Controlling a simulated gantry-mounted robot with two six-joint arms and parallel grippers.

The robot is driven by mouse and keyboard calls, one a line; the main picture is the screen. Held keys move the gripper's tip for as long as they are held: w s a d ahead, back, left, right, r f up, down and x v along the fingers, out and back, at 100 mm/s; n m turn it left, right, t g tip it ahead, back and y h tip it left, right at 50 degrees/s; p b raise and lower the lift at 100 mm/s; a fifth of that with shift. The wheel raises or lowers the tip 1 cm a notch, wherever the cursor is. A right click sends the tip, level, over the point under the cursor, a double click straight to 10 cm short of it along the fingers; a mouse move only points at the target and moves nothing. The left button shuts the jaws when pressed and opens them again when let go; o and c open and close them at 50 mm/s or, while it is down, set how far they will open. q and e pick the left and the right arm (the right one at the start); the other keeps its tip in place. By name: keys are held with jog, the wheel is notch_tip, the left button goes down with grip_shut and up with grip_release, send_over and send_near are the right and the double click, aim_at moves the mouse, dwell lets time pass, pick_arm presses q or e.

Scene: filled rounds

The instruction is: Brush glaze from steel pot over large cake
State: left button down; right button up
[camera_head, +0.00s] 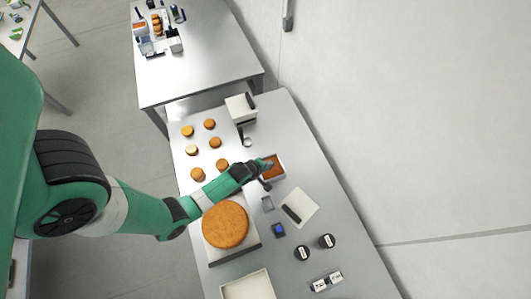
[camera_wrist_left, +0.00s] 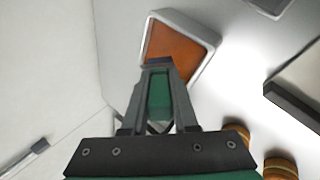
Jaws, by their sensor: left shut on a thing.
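The large round cake (camera_head: 226,224), golden brown on top, lies on a pale board (camera_head: 236,254) on the steel table. The steel pot (camera_head: 283,163), a small rectangular metal vessel filled with orange-brown glaze, stands beyond the cake to the right. It also shows at the top of the left wrist view (camera_wrist_left: 212,38). My left gripper (camera_head: 262,166) is at the pot's near left edge. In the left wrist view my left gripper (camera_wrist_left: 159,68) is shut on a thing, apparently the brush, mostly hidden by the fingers. Whether its bristles touch the glaze is hidden. My right gripper is not in view.
Several small round cakes (camera_head: 215,142) lie left of the pot. A white box (camera_head: 240,106) stands behind. Right of the big cake are a white sheet (camera_head: 301,207), a blue-screened device (camera_head: 279,230) and dark jars (camera_head: 303,253). A pale tray (camera_head: 248,288) is at the front.

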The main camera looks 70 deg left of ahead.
pick_arm(q)
jog(key=shift+f+b, duration=0.5)
jog(key=shift+f, duration=0.05)
dwell(1.3)
notch_tip(320, 180, up, 3)
jog(key=shift+f+p, duration=0.2)
jog(key=shift+p, duration=1)
notch_tip(320, 180, up, 2)
jog(key=shift+r+p, duration=0.1)
jog(key=shift+p, duration=0.55)
jog(key=shift+r, duration=1.15)
